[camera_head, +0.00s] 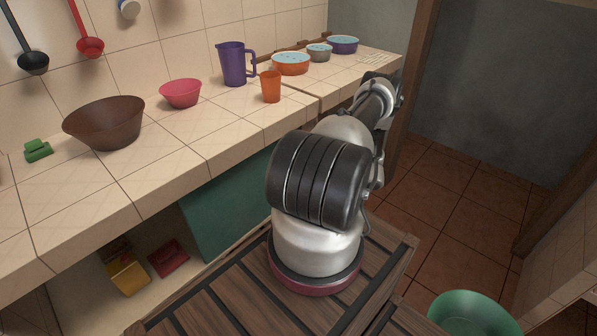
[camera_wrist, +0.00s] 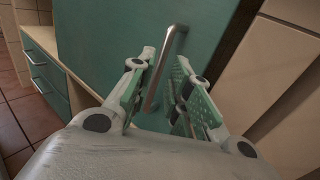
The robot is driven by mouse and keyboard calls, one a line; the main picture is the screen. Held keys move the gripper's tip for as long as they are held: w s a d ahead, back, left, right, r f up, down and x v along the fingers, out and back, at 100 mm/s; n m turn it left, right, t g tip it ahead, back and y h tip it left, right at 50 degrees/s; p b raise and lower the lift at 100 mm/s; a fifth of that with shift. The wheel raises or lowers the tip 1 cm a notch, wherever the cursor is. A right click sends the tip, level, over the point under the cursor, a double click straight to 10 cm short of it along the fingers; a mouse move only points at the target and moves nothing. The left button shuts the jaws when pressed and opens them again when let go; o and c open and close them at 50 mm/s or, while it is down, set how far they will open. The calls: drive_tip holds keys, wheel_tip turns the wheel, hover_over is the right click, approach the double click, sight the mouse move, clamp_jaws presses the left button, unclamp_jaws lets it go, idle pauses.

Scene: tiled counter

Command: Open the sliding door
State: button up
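The sliding door is a teal panel (camera_wrist: 125,35) in the wrist view. A grey metal bar handle (camera_wrist: 164,70) stands on it, tilted in the picture. My gripper (camera_wrist: 166,60) is open, with one green-padded finger on each side of the handle. The bar shows in the gap between the fingers; I cannot tell whether either finger touches it. In the head view a teal panel (camera_head: 232,205) shows under the counter, partly hidden by my arm. My gripper's fingers cannot be made out there.
The tiled counter (camera_head: 190,140) holds a brown bowl (camera_head: 104,123), a pink bowl (camera_head: 180,93), a purple jug (camera_head: 233,64) and an orange cup (camera_head: 271,86). An open shelf below holds a yellow box (camera_head: 128,277). Teal drawers (camera_wrist: 45,80) are at left in the wrist view.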

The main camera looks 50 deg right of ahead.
drive_tip(key=v, duration=0.7)
idle(0.4)
drive_tip(key=s+a+f+n+g+y, duration=0.1)
drive_tip(key=s+a+f+n+g, duration=0.15)
drive_tip(key=s+a+g, duration=0.4)
drive_tip(key=a+r+n+g+h, duration=0.4)
drive_tip(key=r+n, duration=0.3)
drive_tip(key=r, duration=0.8)
drive_tip(key=a+r+n+g+h, duration=0.2)
drive_tip(key=a+r+n+g, duration=0.35)
drive_tip(key=r, duration=1.05)
drive_tip(key=a+r+n+t+h, duration=0.5)
drive_tip(key=a+r+n, duration=0.8)
drive_tip(key=a+r, duration=0.4)
wheel_tip(320, 180, up, 2)
drive_tip(key=shift+s+r+n+t+h, duration=0.2)
drive_tip(key=shift+s+n+t+h, duration=0.1)
drive_tip(key=shift+s+n+t, duration=0.15)
